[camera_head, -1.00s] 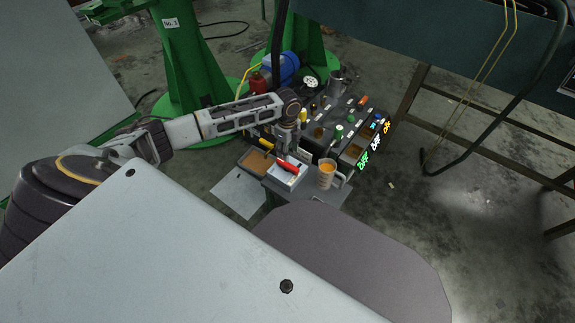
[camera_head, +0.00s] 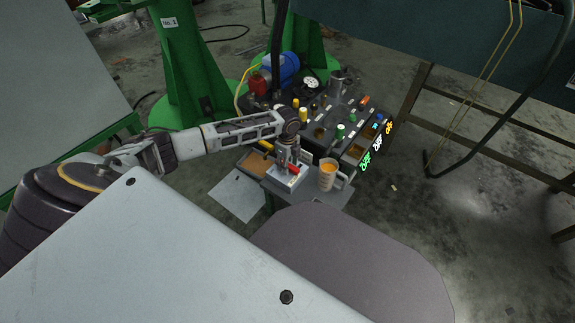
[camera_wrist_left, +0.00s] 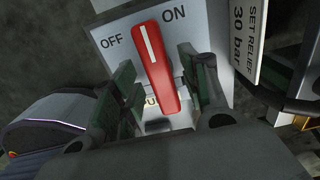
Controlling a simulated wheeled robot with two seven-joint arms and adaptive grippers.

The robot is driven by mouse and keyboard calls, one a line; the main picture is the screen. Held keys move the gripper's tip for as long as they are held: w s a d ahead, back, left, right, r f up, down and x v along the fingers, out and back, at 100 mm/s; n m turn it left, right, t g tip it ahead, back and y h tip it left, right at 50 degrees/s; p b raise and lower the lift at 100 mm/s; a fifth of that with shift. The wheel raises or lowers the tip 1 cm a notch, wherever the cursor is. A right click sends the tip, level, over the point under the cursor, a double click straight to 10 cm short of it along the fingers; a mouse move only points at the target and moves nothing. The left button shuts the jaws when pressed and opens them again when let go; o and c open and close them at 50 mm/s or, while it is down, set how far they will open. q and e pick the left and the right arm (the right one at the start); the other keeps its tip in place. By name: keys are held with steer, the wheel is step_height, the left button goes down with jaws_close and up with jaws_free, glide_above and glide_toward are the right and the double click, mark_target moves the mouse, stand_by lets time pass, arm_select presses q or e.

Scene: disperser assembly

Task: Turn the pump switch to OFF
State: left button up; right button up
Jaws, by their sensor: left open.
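The pump switch (camera_wrist_left: 157,68) is a red lever with a white stripe on a pale panel (camera_wrist_left: 205,28). In the left wrist view, its striped end points between the OFF and ON labels. My left gripper (camera_wrist_left: 155,80) is open, with one finger on each side of the lever; I cannot tell whether either touches it. In the head view, my left gripper (camera_head: 287,160) is over the white switch box (camera_head: 283,184) and hides most of the red lever. My right gripper is not in view.
An orange-filled beaker (camera_head: 327,177) stands close right of the switch box. Behind it is a dark console (camera_head: 330,150) with several coloured knobs. A "SET RELIEF 30 bar" label (camera_wrist_left: 245,35) is near the right finger. A blue motor (camera_head: 283,68) is farther back.

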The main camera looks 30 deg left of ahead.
arm_select(q)
steer(key=shift+f, duration=0.1)
steer(key=shift+c, duration=0.3)
jaws_close()
